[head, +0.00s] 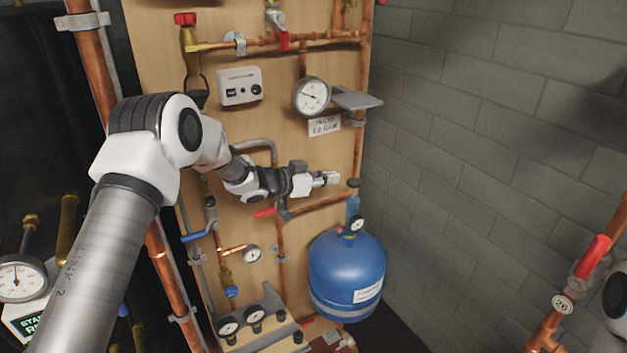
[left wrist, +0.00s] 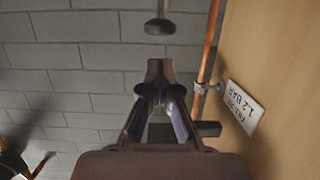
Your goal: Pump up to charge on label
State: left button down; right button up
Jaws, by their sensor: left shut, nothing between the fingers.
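My left gripper (head: 330,179) is shut and empty, in front of the wooden board. Its fingers point right towards a dark round knob (head: 353,183) atop a short blue cylinder (head: 352,206). In the left wrist view the shut fingers (left wrist: 158,72) point at the dark knob (left wrist: 160,26), apart from it. The white label (head: 324,126) appears to read "fill to 1.2 bar"; it shows upside down in the left wrist view (left wrist: 243,106). A blue tank (head: 347,270) below carries a small gauge (head: 357,223) and a label, too small to read. My right gripper is out of view.
A large round gauge (head: 311,96) hangs above the label beside a small grey shelf (head: 357,98). Copper pipes, a red lever (head: 265,213) and a blue lever (head: 197,237) surround my left arm.

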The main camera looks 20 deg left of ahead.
pick_arm(q)
jog(key=v, duration=0.4)
jog(key=shift+d+r+b, duration=0.1)
jog(key=shift+b, duration=0.25)
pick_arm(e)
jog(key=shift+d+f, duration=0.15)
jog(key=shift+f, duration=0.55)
pick_arm(q)
jog(key=shift+d, duration=0.1)
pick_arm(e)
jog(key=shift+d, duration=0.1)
